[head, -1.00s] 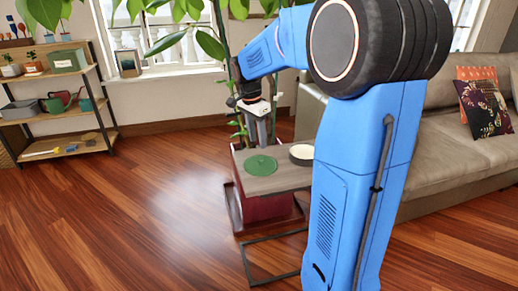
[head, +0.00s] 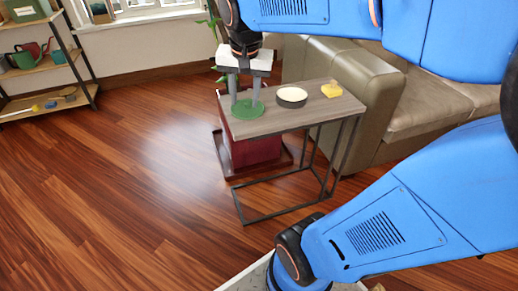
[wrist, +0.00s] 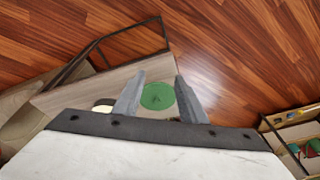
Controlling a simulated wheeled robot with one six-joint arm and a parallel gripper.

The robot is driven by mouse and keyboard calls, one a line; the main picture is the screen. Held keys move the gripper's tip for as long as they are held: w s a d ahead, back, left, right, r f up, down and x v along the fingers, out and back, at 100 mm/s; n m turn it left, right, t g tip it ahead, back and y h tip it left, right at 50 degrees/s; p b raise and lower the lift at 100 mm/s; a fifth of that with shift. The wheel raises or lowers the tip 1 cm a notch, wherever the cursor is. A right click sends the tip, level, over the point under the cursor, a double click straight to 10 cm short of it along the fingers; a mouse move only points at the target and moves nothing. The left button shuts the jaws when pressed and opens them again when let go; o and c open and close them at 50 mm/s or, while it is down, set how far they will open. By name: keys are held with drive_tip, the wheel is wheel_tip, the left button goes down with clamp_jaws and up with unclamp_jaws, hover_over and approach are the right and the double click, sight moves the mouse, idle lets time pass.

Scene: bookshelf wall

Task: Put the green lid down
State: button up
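The green lid (head: 247,109) is a flat round disc near the left end of the small side table (head: 290,120). It appears to lie flat on the tabletop. My gripper (head: 245,100) is above the lid, pointing down, with its two grey fingers spread apart. Nothing is held between the fingers. Whether the fingertips touch the lid or table is unclear.
A round dark-rimmed container with a pale inside (head: 291,97) stands right of the lid, and a yellow item (head: 332,89) lies farther right. A beige sofa (head: 350,95) is behind the table. A shelf (head: 45,75) stands at left. The floor in front is clear.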

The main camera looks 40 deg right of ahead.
drive_tip(key=s+a+f+n+t, duration=0.1)
drive_tip(key=s+a+f+n, duration=0.1)
drive_tip(key=s, duration=0.5)
drive_tip(key=s+a+f+n+t+y, duration=0.1)
drive_tip(key=s+a+f+n, duration=0.2)
drive_tip(key=s+n, duration=0.3)
drive_tip(key=shift+s+f, duration=0.75)
drive_tip(key=shift+f, duration=0.15)
drive_tip(key=shift+a, duration=0.1)
